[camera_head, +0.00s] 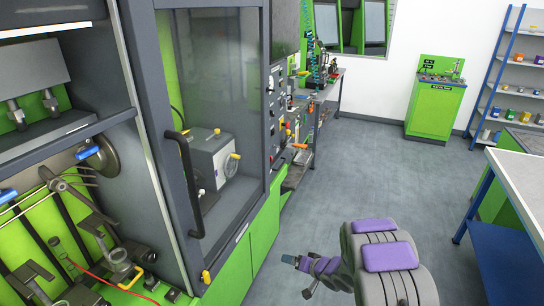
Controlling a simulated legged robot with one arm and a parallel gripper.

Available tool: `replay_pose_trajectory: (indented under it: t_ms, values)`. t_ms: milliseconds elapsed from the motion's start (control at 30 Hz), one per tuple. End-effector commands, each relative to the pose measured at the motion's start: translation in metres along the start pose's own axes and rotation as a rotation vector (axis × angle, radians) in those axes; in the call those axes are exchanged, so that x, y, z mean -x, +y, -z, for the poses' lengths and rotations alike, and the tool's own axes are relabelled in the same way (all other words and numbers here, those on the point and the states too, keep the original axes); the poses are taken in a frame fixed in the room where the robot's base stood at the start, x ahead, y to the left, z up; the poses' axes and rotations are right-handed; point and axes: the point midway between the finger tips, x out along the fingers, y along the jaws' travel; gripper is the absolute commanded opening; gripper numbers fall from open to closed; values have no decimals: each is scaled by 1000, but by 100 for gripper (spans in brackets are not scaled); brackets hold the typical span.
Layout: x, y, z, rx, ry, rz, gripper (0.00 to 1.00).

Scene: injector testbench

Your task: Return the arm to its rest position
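My arm shows at the bottom, right of centre, with grey rounded links and purple panels. It is over the open floor, apart from the testbench on the left. The far end of the arm, where my gripper (290,260) seems to be, is small and points left toward the green base of the testbench. Its fingers are too small to make out, so I cannot tell whether it is open or shut. I see no object held at its tip.
The green and grey testbench (262,235) fills the left, with a glass door and black handle (187,185). A table (520,175) stands at the right, a green cabinet (432,112) and shelves (515,75) at the back. The grey floor (375,165) between is clear.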

Motion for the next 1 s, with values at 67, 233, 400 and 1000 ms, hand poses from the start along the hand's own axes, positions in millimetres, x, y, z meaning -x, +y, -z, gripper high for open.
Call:
replay_pose_trajectory:
  t_ms: [67,233,400,1000]
  values:
    - [19,6,24,56,26,-102,93]
    - [69,20,60,143,49,-322,93]
    - [128,24,81,189,42,-520,93]
    - [336,-29,7,131,-248,-907,93]
